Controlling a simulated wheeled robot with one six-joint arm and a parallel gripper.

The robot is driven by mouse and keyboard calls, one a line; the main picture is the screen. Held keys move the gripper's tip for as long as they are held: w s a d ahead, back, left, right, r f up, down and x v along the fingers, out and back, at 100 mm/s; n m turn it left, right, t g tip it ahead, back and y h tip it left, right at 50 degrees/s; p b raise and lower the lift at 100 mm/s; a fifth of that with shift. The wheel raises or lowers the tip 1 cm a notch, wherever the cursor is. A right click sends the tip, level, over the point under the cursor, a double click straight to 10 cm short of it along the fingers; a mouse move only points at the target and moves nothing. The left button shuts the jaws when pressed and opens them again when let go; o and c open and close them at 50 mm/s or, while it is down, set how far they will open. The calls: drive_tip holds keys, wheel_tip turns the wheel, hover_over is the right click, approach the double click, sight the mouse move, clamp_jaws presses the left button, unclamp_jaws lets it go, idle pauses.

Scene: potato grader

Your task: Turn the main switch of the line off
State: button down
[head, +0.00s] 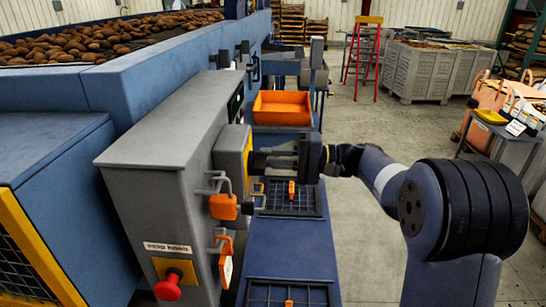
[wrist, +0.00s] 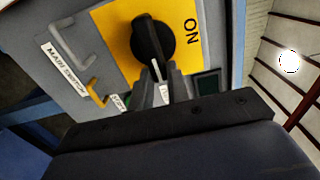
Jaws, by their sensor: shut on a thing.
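The main switch is a black rotary knob (wrist: 153,40) on a yellow plate (wrist: 120,30); the word ON and a MAIN SWITCH label (wrist: 63,68) show in the wrist view. A white mark on the knob points toward my fingers, not toward ON. In the head view the yellow plate (head: 232,150) is on the side of the grey control cabinet (head: 165,165). My gripper (head: 268,160) reaches it from the right and is shut on the knob. In the wrist view its fingers (wrist: 160,88) meet the knob's lower end, hiding part of it.
Orange padlock (head: 222,207) and orange-and-white tag (head: 225,270) hang on hasps below the switch. A red push button (head: 168,288) is lower on the cabinet. An orange bin (head: 282,108) stands behind my gripper. Open floor (head: 365,130) lies to the right.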

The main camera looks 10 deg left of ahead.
drive_tip(key=c, duration=1.4)
unclamp_jaws()
drive_tip(key=shift+o, duration=0.2)
drive_tip(key=shift+d, duration=0.1)
drive_tip(key=d+b, duration=0.2)
drive_tip(key=d, duration=0.8)
drive_tip(key=shift+w+d, duration=0.3)
drive_tip(key=shift+d, duration=0.05)
drive_tip(key=a+p, duration=0.1)
drive_tip(key=a, duration=1)
drive_tip(key=shift+s+p, duration=0.3)
drive_tip(key=shift+p, duration=0.1)
